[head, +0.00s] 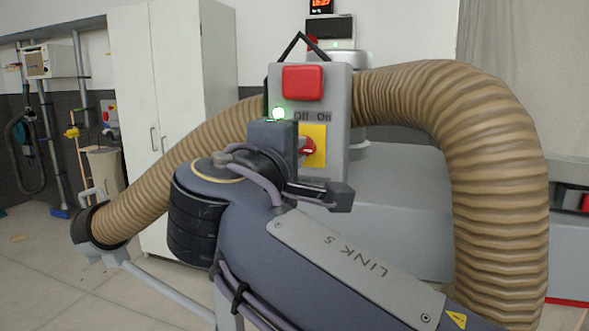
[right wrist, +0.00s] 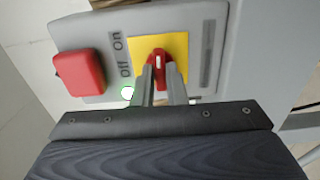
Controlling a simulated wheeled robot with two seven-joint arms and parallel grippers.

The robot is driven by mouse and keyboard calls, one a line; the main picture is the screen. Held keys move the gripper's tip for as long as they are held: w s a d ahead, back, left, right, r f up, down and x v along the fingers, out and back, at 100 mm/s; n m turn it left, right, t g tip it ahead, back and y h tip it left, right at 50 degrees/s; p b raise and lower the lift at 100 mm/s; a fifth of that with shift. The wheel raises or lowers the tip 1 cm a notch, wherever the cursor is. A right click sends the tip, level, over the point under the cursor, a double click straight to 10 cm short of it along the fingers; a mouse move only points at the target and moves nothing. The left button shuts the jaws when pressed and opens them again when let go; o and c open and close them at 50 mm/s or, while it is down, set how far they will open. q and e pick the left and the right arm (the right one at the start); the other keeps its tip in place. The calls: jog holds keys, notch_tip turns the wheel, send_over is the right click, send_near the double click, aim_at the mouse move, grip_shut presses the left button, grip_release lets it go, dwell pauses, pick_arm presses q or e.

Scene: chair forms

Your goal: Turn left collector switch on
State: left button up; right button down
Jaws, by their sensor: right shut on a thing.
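The collector switch is a red rotary knob (head: 309,148) on a yellow plate (head: 318,133), on the front of a grey control box (head: 337,103). In the right wrist view the knob (right wrist: 161,54) has a white mark, and its handle lies crosswise to the box. My right gripper (right wrist: 160,78) is shut on the red knob, one finger on each side. In the head view my right gripper (head: 298,150) covers the plate's left part. The labels "Off" and "On" are above the plate. My left gripper is not in view.
A red button (head: 302,82) is above the labels, and a green light (head: 278,113) glows at the box's left side. A thick ribbed brown hose (head: 500,150) arches at the right, and another hose section (head: 170,165) runs left. A white cabinet (head: 160,100) stands behind.

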jog(key=c, duration=1.5)
grip_release()
jog(key=shift+o, duration=0.2)
jog(key=shift+s, duration=0.15)
jog(key=b+v, duration=0.1)
jog(key=v, duration=0.6)
jog(key=shift+s+a, duration=0.15)
jog(key=shift+s, duration=0.1)
